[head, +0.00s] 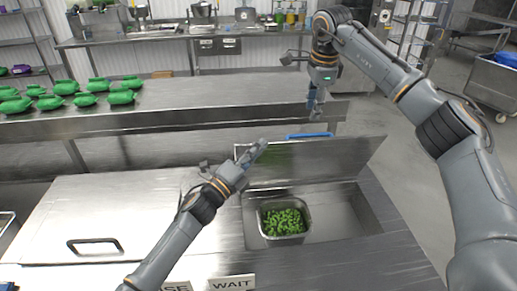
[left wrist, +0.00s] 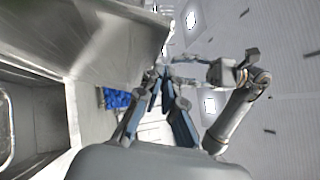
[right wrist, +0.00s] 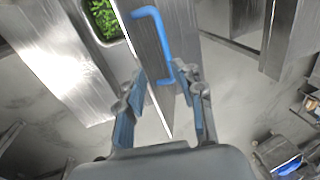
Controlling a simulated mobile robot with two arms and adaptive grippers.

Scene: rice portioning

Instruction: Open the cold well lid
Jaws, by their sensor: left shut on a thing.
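The cold well lid (head: 335,158) is a steel panel standing steeply raised along the far side of the open well (head: 345,215). Its blue handle (head: 308,135) shows at the top edge, and also in the right wrist view (right wrist: 152,45). My left gripper (head: 258,150) is at the lid's left edge and shut on it; the exact contact is hard to see. In the left wrist view its fingertips (left wrist: 163,78) meet near the lid's edge (left wrist: 110,35). My right gripper (head: 316,108) is open above the lid, and its fingers (right wrist: 160,95) are spread apart with the handle beyond them.
A steel pan of green food (head: 284,220) sits in the well. A closed steel cover with a dark handle (head: 95,247) lies to the left. A "WAIT" label (head: 231,283) is at the front. Several green items (head: 120,96) stand on the shelf (head: 180,110) behind.

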